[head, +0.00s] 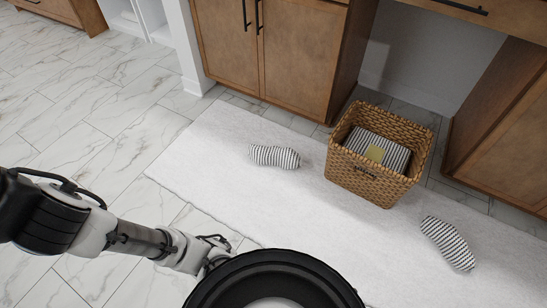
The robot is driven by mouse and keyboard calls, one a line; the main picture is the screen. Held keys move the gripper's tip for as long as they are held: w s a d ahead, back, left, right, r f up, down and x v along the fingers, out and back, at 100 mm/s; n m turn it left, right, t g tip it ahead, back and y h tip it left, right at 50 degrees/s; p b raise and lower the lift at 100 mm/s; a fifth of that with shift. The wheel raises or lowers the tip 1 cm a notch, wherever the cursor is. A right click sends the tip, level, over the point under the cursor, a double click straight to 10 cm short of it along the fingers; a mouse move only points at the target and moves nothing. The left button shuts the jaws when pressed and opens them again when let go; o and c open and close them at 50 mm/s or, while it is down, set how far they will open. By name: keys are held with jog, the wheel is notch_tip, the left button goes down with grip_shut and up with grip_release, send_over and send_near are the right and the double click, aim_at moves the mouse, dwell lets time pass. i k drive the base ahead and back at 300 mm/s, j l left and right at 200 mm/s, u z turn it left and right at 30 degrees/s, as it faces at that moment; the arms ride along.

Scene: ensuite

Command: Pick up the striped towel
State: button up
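One rolled, grey-and-white striped towel (274,156) lies on the white rug, left of the basket. A second striped towel (447,243) lies on the rug at the right, in front of the basket.
The white rug (215,150) lies on marble-look tiles (95,150). Brown wooden cabinets (275,50) stand behind it, with another cabinet (515,140) at the right edge. The basket stands on the rug's back part. The rug's left part is clear.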

aim_at(286, 158)
jog(key=i+j+u, duration=0.1)
jog(key=i+u, duration=0.25)
jog(key=i, duration=0.45)
jog(key=i+u, duration=0.3)
jog(key=i, duration=0.5)
